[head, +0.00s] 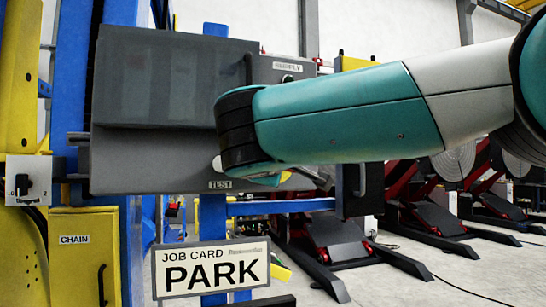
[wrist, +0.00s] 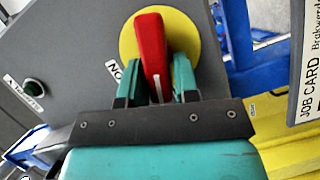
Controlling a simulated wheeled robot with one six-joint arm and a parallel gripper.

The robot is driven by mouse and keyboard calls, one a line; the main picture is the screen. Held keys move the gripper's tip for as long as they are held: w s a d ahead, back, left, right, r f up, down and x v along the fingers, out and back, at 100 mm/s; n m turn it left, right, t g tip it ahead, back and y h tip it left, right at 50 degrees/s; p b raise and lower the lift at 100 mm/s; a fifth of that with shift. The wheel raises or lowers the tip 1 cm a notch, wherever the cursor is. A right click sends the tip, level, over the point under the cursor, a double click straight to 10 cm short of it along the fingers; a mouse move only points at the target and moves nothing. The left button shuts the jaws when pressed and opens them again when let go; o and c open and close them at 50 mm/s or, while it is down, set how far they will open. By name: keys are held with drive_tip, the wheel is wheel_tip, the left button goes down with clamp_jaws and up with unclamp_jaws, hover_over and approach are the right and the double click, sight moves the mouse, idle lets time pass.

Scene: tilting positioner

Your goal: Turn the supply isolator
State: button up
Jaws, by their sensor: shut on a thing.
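The isolator is a red handle (wrist: 151,42) on a round yellow plate (wrist: 187,32), set on a grey panel (wrist: 80,50) in the wrist view. My gripper (wrist: 158,75) has one teal finger on each side of the handle and is shut on it. A white line marks the handle's near end, between the fingers. A label on the panel beside the left finger is partly covered. In the head view my arm hides the isolator; a SUPPLY label (head: 288,67) shows above the arm on the grey cabinet (head: 150,160).
A job card reading PARK (head: 212,268) stands below the cabinet in the head view. A yellow CHAIN box (head: 80,262) and a small switch box (head: 28,180) are at left.

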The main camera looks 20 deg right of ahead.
drive_tip(key=shift+a+f+n+t+h, duration=0.15)
drive_tip(key=shift+n+t, duration=0.1)
drive_tip(key=shift+n, duration=0.4)
drive_tip(key=shift+d+f+n+t+h, duration=0.15)
drive_tip(key=shift+n+t, duration=0.1)
drive_tip(key=shift+n, duration=0.4)
drive_tip(key=o, duration=0.8)
drive_tip(key=shift+a, duration=0.1)
